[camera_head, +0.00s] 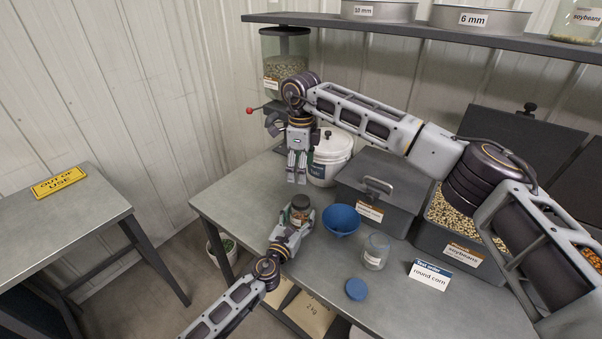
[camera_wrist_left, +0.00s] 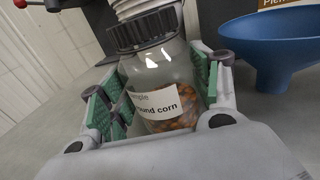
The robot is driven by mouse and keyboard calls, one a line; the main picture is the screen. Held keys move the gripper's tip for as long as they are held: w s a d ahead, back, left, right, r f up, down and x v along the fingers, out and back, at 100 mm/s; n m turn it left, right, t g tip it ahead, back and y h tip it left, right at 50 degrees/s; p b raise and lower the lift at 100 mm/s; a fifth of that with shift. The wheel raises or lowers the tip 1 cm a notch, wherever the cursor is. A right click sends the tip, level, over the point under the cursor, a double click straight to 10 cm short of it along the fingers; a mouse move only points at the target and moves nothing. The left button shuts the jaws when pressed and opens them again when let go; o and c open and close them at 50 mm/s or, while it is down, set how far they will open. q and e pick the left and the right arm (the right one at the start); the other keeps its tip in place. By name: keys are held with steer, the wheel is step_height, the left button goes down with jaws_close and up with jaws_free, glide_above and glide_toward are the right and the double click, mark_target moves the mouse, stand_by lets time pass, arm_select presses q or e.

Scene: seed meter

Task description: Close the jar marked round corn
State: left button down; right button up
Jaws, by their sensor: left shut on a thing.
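The jar marked round corn (camera_wrist_left: 160,85) is clear, part filled with orange kernels, and has a black ribbed lid (camera_wrist_left: 145,28) on its mouth. I cannot tell whether the lid is screwed tight. The jar (camera_head: 299,212) stands near the table's front left edge in the head view. My left gripper (camera_head: 296,221) is shut on its body; the green finger pads (camera_wrist_left: 165,100) are on both sides of it in the wrist view. My right gripper (camera_head: 297,181) points down above and behind the jar, apart from the lid; its finger gap is unclear.
A blue funnel (camera_head: 341,221) stands right of the jar. A clear glass jar (camera_head: 376,250), a blue disc (camera_head: 356,289) and a round corn order card (camera_head: 430,277) are farther right. A white bucket (camera_head: 330,158) and grey bins (camera_head: 383,190) stand behind.

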arm_select(q)
steer(key=shift+c, duration=1.3)
jaws_free()
steer(key=shift+s, duration=0.1)
steer(key=shift+v, duration=5.9)
